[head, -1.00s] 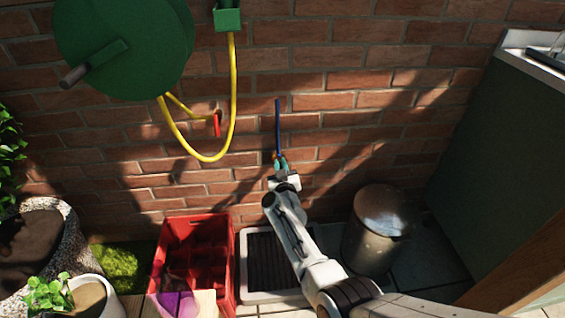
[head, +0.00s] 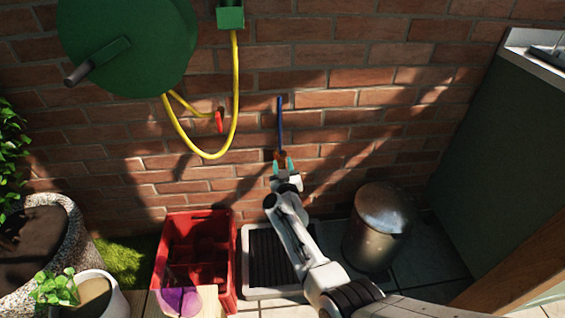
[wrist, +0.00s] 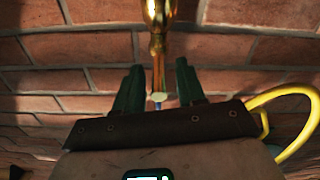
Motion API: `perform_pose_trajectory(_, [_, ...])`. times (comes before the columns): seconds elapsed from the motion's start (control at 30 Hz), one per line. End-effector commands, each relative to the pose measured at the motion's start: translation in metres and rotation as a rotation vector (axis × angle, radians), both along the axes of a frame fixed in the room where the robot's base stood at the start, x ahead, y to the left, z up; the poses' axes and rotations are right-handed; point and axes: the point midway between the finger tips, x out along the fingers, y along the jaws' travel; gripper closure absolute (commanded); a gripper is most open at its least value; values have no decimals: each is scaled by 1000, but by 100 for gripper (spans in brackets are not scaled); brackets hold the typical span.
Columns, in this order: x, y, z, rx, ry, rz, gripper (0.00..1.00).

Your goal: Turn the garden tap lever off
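In the head view a blue pipe (head: 280,122) runs down the brick wall to a small brass tap (head: 281,156), largely hidden by my gripper (head: 282,165). In the wrist view the brass tap (wrist: 158,22) hangs down from the top edge and ends in a pale round tip. The dark green fingers of my gripper (wrist: 158,85) stand apart on either side of that lower end, with gaps on both sides. My gripper is open. I cannot clearly make out the tap's lever or its angle.
A green hose reel (head: 125,45) with a yellow hose (head: 235,95) hangs left, a red handle-like piece (head: 219,122) beside the hose. Below are a red crate (head: 163,250), a grey-rimmed drain tray (head: 247,285) and a metal bin (head: 378,235). A green cabinet (head: 490,150) stands right.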

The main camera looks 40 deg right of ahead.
Motion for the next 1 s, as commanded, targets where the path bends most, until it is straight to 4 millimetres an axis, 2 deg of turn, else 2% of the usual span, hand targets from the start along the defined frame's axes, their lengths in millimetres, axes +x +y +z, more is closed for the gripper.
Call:
perform_pose_trajectory(0.3, [-48, 33, 5, -1, 4, 5, 61])
perform_pose_trajectory(0.5, [-71, 48, 3, -1, 2, 3, 61])
perform_pose_trajectory(0.7, [-79, 53, 1, -1, 1, 1, 61])
perform_pose_trajectory(1.0, [-80, 53, 0, -1, 1, 1, 61])
